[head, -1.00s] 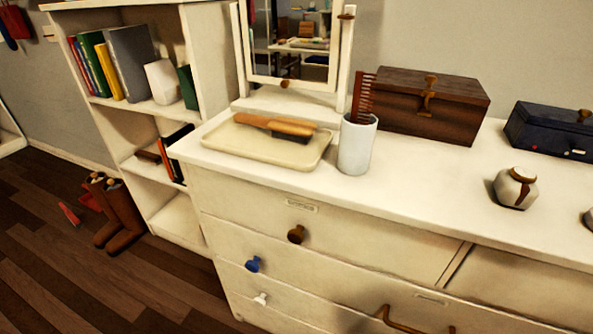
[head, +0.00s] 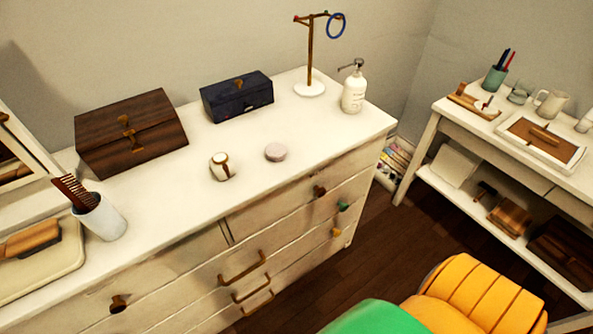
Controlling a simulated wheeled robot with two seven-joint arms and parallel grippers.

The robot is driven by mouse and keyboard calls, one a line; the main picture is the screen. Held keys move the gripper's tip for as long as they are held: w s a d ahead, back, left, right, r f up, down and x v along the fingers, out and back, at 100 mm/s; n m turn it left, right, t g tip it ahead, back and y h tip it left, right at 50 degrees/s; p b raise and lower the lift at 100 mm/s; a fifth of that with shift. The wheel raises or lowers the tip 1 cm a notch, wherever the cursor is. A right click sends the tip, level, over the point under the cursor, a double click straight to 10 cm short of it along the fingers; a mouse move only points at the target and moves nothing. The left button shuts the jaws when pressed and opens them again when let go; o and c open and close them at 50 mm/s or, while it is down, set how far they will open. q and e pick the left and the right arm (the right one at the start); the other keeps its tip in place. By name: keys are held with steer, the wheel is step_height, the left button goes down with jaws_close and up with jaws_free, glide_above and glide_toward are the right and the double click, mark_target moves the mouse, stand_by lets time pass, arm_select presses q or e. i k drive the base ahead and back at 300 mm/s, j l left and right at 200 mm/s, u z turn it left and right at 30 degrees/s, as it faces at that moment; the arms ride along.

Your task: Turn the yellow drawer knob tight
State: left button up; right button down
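The yellow drawer knob (head: 336,232) is small and sits on the dresser front, near its right end. It is below a green knob (head: 343,207) and a brown knob (head: 319,191). I cannot tell from here whether the yellow knob is loose or tight. The white dresser (head: 190,212) runs across the view with its drawers closed, as far as I can see. Neither of my grippers is in view.
A yellow ribbed object (head: 475,295) and a green one (head: 375,318) are in front of the dresser, low in view. A white shelf table (head: 450,125) stands at right. Dark floor (head: 385,240) shows between. A soap dispenser (head: 353,90) and ring stand (head: 309,88) are on top.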

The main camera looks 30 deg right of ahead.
mark_target(336, 232)
steer(key=l+z, duration=0.2)
steer(key=z, duration=1.3)
